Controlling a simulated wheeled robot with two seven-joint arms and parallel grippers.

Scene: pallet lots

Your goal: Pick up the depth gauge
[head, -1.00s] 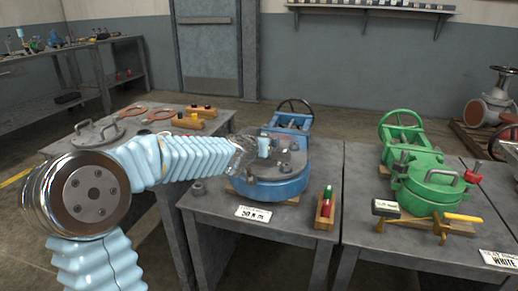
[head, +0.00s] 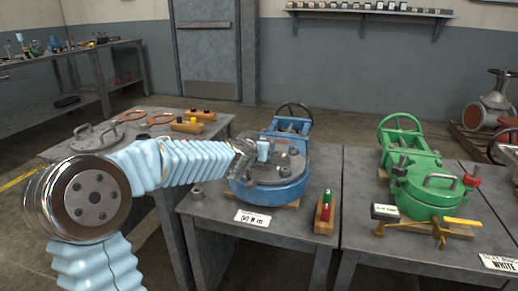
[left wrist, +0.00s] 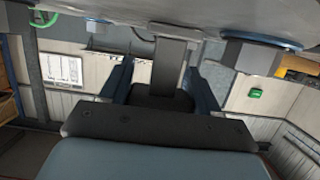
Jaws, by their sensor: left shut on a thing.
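My left gripper (head: 252,154) reaches in from the left, over the lid of the blue round vessel (head: 268,190) on the middle table. In the left wrist view its two blue fingers (left wrist: 158,85) close from either side on a grey bar-like thing (left wrist: 171,62), which may be the depth gauge. In the head view the held thing is too small and partly hidden to make out. A small light blue piece (head: 263,151) shows at the gripper's tip, above the lid. I cannot tell whether the held thing touches the lid. My right gripper is not in view.
A wooden block with red and green pieces (head: 325,212) and a label plate (head: 253,218) lie at the table's front. A green vessel (head: 430,190) stands on the right table, with a yellow-handled tool (head: 462,222) before it.

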